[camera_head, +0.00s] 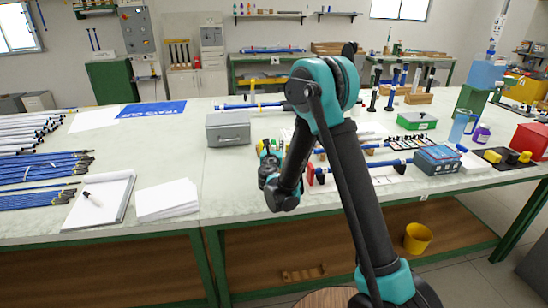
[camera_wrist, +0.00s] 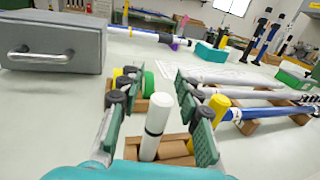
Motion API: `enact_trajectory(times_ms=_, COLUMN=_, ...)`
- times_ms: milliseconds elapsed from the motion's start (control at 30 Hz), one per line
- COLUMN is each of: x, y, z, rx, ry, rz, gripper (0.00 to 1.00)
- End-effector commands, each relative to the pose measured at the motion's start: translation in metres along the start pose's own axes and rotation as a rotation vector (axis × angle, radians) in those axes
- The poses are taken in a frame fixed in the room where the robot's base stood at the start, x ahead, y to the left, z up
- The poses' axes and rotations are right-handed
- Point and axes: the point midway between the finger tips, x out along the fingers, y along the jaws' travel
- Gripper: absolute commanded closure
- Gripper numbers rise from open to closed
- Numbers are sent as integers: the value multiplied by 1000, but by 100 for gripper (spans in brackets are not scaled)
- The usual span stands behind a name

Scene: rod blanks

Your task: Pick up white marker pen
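A white marker-like cylinder (camera_wrist: 157,120) with a dark band stands upright in a brown holder (camera_wrist: 178,150) in the wrist view. My gripper (camera_wrist: 152,88) is open, with one finger on each side of this cylinder. Gaps show between the cylinder and both fingers, so it is not gripped. In the head view my gripper (camera_head: 268,155) is low over the middle of the bench, and my arm partly hides the area around it. Another white pen with a black end (camera_head: 92,199) lies on a notepad (camera_head: 100,212) at the left.
A grey metal box (camera_head: 228,130) stands left of my gripper and also fills the wrist view's upper left (camera_wrist: 50,48). Yellow and green round items (camera_wrist: 140,80) are just beyond the fingers. Rods on wooden rests (camera_wrist: 265,112) lie to the right. Bare bench shows around the paper stack (camera_head: 167,200).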

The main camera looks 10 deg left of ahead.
Motion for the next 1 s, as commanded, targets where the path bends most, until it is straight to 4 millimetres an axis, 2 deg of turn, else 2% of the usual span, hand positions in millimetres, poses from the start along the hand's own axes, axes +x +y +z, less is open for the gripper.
enact_trajectory(times_ms=33, x=0, y=0, z=0, rx=0, ry=0, rz=0, gripper=74)
enact_trajectory(times_ms=233, x=0, y=0, z=0, rx=0, ry=0, rz=0, gripper=99)
enact_trajectory(times_ms=800, x=0, y=0, z=0, rx=0, ry=0, rz=0, gripper=100)
enact_trajectory(times_ms=1000, x=0, y=0, z=6, rx=0, ry=0, rz=0, gripper=100)
